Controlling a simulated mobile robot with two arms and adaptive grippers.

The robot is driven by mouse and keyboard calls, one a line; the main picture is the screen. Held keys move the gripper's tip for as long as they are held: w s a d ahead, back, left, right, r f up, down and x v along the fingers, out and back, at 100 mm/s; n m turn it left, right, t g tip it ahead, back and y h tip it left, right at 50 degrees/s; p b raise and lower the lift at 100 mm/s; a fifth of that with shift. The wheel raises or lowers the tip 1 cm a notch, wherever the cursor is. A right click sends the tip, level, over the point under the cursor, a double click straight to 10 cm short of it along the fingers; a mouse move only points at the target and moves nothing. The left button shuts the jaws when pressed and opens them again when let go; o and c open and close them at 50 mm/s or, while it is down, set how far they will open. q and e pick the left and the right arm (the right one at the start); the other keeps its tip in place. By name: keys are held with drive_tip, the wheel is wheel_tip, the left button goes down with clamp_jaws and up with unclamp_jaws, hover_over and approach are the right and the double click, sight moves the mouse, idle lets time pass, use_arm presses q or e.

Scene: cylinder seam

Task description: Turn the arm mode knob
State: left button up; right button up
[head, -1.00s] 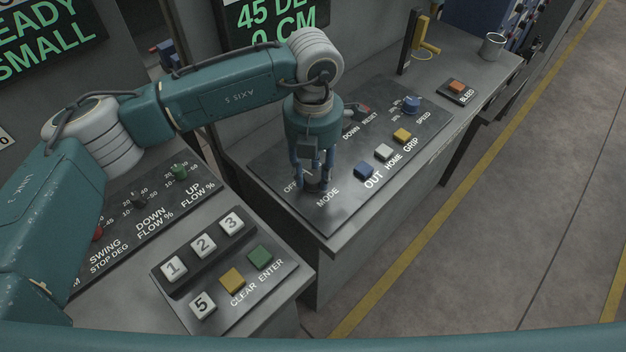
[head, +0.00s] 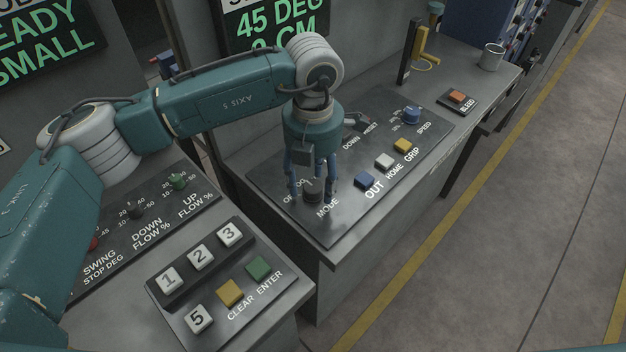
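The mode knob (head: 313,191), dark and round, stands on the dark control panel just above the MODE label, by the panel's near left corner. My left gripper (head: 312,194) points down over it. Its blue fingers are spread, one on each side of the knob, with visible gaps between them and the knob. The gripper body hides the part of the panel behind the knob and some of the lettering around it. My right gripper is not in view.
Blue OUT (head: 365,180), white HOME (head: 384,160) and yellow GRIP (head: 402,146) buttons lie right of the knob. A number keypad (head: 229,290) is at front left. A mug (head: 492,57) stands at the far right.

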sight(313, 186)
use_arm(q)
wheel_tip(313, 186, up, 12)
idle(0.6)
idle(0.4)
